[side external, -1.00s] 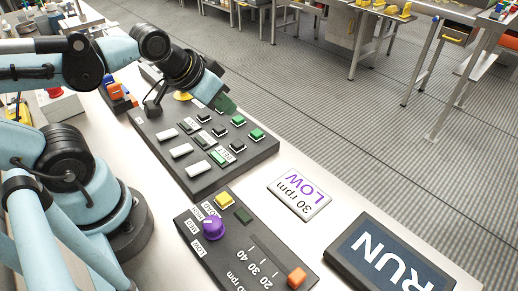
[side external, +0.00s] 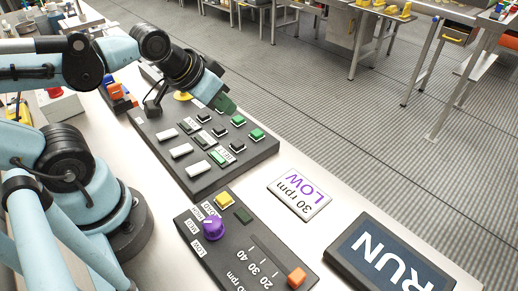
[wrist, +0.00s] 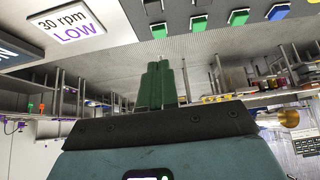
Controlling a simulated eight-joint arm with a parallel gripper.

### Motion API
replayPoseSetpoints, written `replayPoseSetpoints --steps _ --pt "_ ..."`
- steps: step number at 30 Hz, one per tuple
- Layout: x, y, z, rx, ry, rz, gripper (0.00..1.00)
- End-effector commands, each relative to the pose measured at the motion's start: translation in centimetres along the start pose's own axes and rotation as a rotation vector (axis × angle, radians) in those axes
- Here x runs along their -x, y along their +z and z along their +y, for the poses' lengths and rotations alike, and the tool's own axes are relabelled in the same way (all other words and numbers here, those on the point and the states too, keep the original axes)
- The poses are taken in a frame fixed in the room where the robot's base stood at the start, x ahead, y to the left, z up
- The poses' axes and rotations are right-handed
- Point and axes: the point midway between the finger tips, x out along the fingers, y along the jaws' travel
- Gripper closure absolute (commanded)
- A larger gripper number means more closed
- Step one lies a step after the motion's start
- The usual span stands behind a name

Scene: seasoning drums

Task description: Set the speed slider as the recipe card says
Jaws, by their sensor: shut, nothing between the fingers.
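The recipe card (side external: 299,197) lies on the bench and reads "30 rpm" and "LOW". It also shows at the upper left of the wrist view (wrist: 68,30). The orange speed slider knob (side external: 297,277) sits on a dark control box (side external: 222,261), near its right end, by a scale marked 20, 30 and 40 rpm. The knob is on the 20 side of the scale. My gripper (side external: 226,104) is over the back of a larger button panel, away from the slider. Its green fingers are together and empty in the wrist view (wrist: 162,84).
The slider's box also has a purple dial (side external: 213,227) and a yellow button (side external: 224,200). The larger panel (side external: 205,181) holds several white, black and green buttons. A dark screen (side external: 372,284) reads "RUN" at the right. Bare bench lies around the card.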

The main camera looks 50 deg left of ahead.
Motion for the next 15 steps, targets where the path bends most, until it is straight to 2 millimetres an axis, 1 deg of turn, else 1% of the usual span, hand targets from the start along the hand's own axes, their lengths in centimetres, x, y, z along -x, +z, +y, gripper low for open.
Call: replayPoseSetpoints --steps 7,8,9,11,12,14,15 --pt "0.0 0.0 0.0 0.000 0.000 0.000 1.00" --pt "0.0 0.0 0.0 0.000 0.000 0.000 0.97" --pt "0.0 0.0 0.1 0.000 0.001 -0.001 0.91" --pt "0.0 -0.1 0.5 0.001 0.009 -0.008 0.82" --pt "0.1 -0.3 1.0 0.001 0.019 -0.018 0.76" --pt "0.2 -0.6 2.2 0.004 0.041 -0.044 0.66" --pt "0.3 -0.9 3.4 0.008 0.061 -0.068 0.60"
